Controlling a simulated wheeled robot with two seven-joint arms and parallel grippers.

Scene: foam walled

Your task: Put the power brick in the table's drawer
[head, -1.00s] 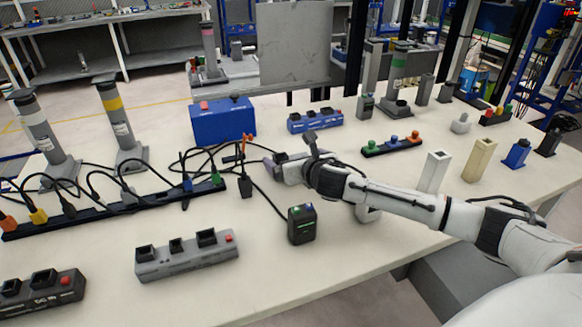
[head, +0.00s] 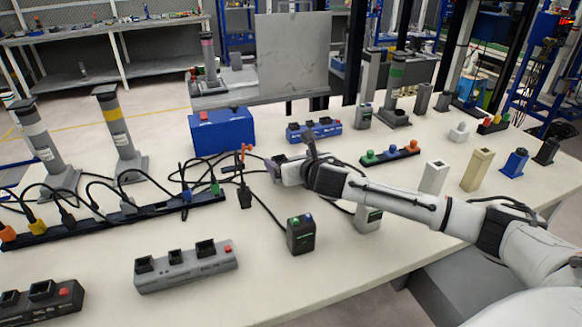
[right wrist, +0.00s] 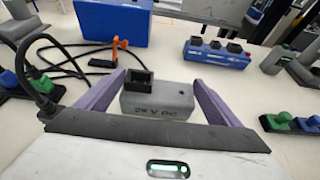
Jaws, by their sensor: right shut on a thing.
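A grey brick with a black socket on top (right wrist: 158,98) sits between the purple fingers of my right gripper (right wrist: 152,95) in the right wrist view. I take it to be the power brick; my right gripper is shut on it. In the head view the right gripper (head: 276,167) is low over the middle of the white table (head: 330,270), and the brick is mostly hidden by the hand. A grey box-like part (head: 455,285) shows below the table's front edge, partly covered by my arm; I cannot tell whether it is the drawer. My left gripper is not in view.
A blue box (head: 222,132) and a blue socket block (head: 314,130) stand behind the gripper. Cables and a black power strip (head: 120,217) lie left. A grey socket block (head: 187,267) is front left.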

